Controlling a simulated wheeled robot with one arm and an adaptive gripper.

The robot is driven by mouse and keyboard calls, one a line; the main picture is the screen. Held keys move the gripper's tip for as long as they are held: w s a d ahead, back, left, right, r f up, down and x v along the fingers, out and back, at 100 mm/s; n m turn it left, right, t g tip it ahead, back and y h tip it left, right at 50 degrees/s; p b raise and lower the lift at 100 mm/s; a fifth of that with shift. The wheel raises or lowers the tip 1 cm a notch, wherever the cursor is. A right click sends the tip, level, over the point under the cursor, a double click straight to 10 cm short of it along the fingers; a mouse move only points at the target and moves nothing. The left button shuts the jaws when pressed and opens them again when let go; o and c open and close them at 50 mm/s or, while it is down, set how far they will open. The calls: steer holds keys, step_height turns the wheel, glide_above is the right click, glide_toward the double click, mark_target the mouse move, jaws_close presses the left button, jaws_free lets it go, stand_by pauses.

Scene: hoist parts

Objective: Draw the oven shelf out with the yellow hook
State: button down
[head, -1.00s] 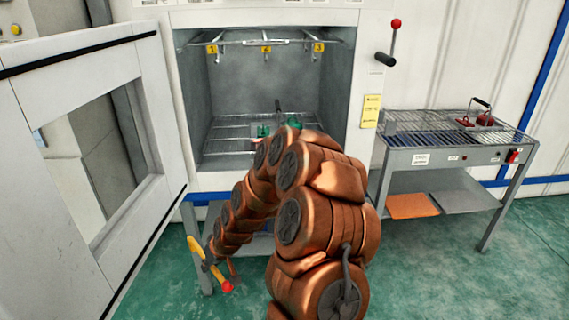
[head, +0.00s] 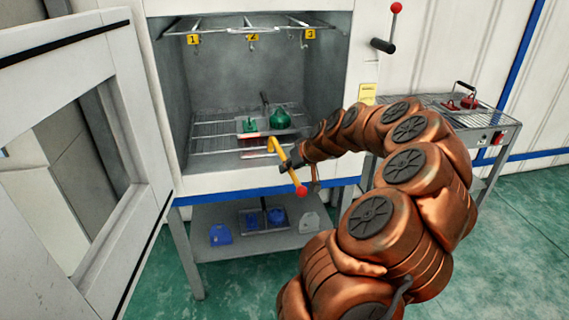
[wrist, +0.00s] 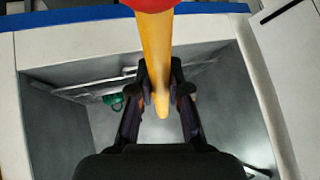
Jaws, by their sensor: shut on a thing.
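My gripper (head: 291,166) is shut on the yellow hook (head: 274,147), in front of the open oven mouth. The hook is tilted, its bent end up near the front of the shelf and its red ball end low. I cannot tell whether it touches the shelf. The wire oven shelf (head: 212,145) is inside the oven, with a green round pot (head: 280,117) and a smaller green item (head: 249,125) on it. In the wrist view my gripper (wrist: 160,88) holds the yellow shaft (wrist: 157,60); the red end is at the top edge and the bent end is not clear.
The oven door (head: 80,150) stands open on the left. Numbered hooks (head: 252,37) hang from the oven ceiling. A low shelf (head: 205,253) holds blue and grey items. A grill table (head: 487,118) with a red item stands at right, behind my arm.

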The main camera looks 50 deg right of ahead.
mark_target(283, 157)
steer(key=shift+d+r, duration=0.25)
steer(key=shift+d, duration=0.15)
steer(key=shift+w+d+p, duration=0.3)
steer(key=shift+w+p, duration=0.3)
steer(key=shift+p, duration=0.1)
steer(key=shift+w+d+f+p, duration=0.1)
steer(key=shift+w+d+p, duration=0.1)
steer(key=shift+w+p, duration=0.25)
steer(key=shift+w+d+f+p, duration=0.1)
steer(key=shift+w+d+p, duration=0.1)
steer(key=shift+w, duration=0.3)
steer(key=shift+w+d+p, duration=0.5)
steer(key=shift+w+p, duration=0.1)
steer(key=shift+w, duration=0.3)
steer(key=shift+w+d+f, duration=0.5)
steer(key=shift+w+d, duration=0.65)
steer(key=shift+w, duration=1.45)
step_height(283, 157, down, 8)
steer(key=b, duration=0.6)
steer(key=shift+s+a+f, duration=0.2)
steer(key=shift+s+a, duration=0.35)
steer(key=shift+s, duration=0.15)
